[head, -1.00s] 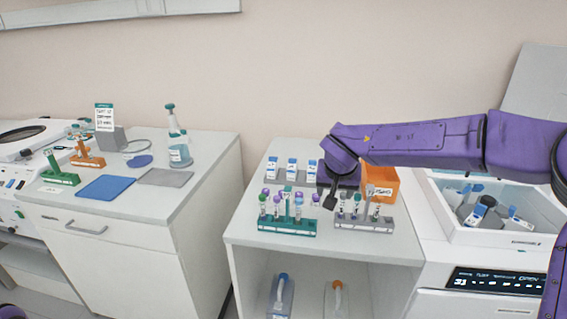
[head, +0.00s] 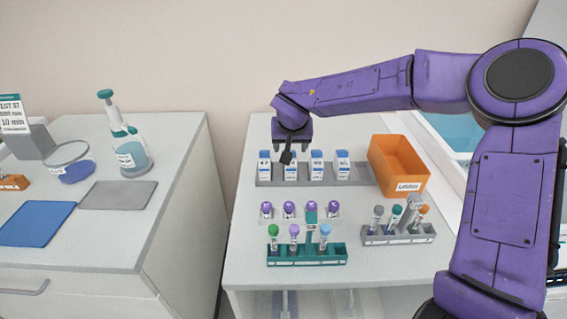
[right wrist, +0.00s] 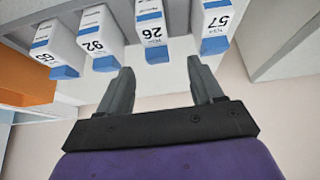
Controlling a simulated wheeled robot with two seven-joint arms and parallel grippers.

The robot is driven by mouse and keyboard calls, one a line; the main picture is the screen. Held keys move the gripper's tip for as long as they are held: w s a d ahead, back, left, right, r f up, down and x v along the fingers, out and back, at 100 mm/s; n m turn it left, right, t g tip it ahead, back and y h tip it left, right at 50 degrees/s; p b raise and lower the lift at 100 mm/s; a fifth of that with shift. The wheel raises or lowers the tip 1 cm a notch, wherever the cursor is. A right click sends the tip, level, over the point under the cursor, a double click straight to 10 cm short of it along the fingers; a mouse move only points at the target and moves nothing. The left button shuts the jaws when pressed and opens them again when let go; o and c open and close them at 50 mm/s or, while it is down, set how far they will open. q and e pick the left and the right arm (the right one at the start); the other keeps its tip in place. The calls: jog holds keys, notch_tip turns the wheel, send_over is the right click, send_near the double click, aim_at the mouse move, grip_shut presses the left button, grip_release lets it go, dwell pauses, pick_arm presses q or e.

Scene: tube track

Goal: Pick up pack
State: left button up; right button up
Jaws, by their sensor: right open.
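Several small white packs with blue caps stand upright in a row on a grey rack (head: 300,182) at the back of the middle counter: the left end pack (head: 265,169), second pack (head: 291,172), third pack (head: 317,169) and right end pack (head: 343,169). My right gripper (head: 291,145) is just above the second pack, open and empty. In the right wrist view the packs show upside-down numbers; pack 26 (right wrist: 152,26) lies beyond the gap between the open fingers (right wrist: 160,80), apart from them. Pack 57 (right wrist: 214,20), pack 92 (right wrist: 96,36) and pack 65 (right wrist: 58,48) flank it. My left gripper is out of view.
An orange bin (head: 400,165) stands right of the packs. In front are purple-capped tubes (head: 289,209), a teal tube rack (head: 305,256) and a grey tube rack (head: 398,236). The left counter holds a bottle (head: 128,145), a blue mat (head: 36,223) and a grey mat (head: 117,194).

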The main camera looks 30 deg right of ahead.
aim_at(290, 167)
jog(key=shift+s+d+f, duration=0.25)
jog(key=shift+d+f, duration=0.05)
jog(key=shift+s+d+f, duration=0.1)
jog(key=shift+d+f, duration=0.05)
jog(key=shift+f, duration=0.15)
jog(key=x, duration=0.4)
jog(key=a+x, duration=0.1)
jog(key=x, duration=0.1)
jog(key=shift+w+d+f, duration=0.1)
jog(key=shift+w, duration=0.4)
jog(key=shift+s+r, duration=0.2)
jog(key=shift+s, duration=0.15)
jog(key=c, duration=1.2)
